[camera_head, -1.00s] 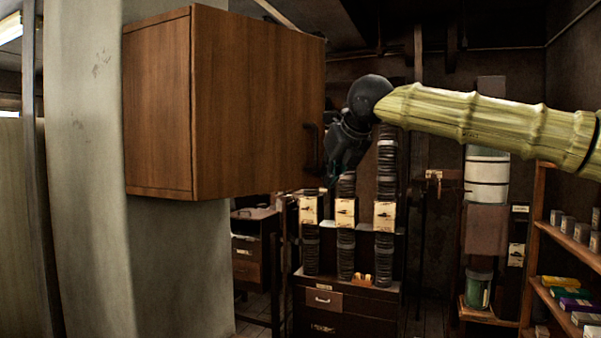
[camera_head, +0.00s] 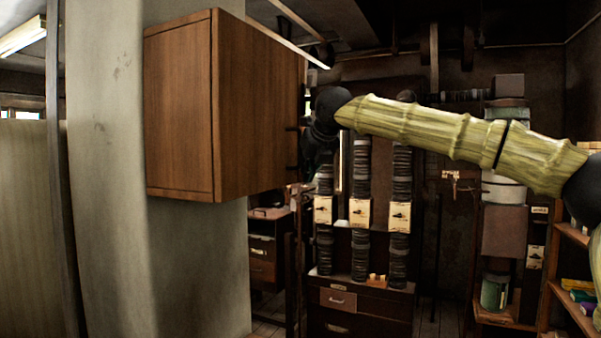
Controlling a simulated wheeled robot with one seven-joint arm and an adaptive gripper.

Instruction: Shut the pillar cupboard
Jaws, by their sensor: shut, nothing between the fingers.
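The brown wooden cupboard (camera_head: 178,110) is mounted on the grey pillar (camera_head: 100,180) at the left. Its door (camera_head: 252,115) is the right-hand panel, seen at a steep slant, running away from me from the near corner. I cannot tell how wide any gap behind the door is. The dark handle (camera_head: 292,142) is near the door's far edge. My dark gripper (camera_head: 306,165) is at that far edge, close beside the handle. Its fingers are shut and empty, and the tips are hard to make out in shadow. I cannot tell whether they touch the door.
A dark cabinet with drawers (camera_head: 345,308) and several ribbed black columns (camera_head: 401,177) with cream boxes stands behind my gripper. Wooden shelves (camera_head: 568,290) stand at the right. A pale bar (camera_head: 300,33) crosses above the door.

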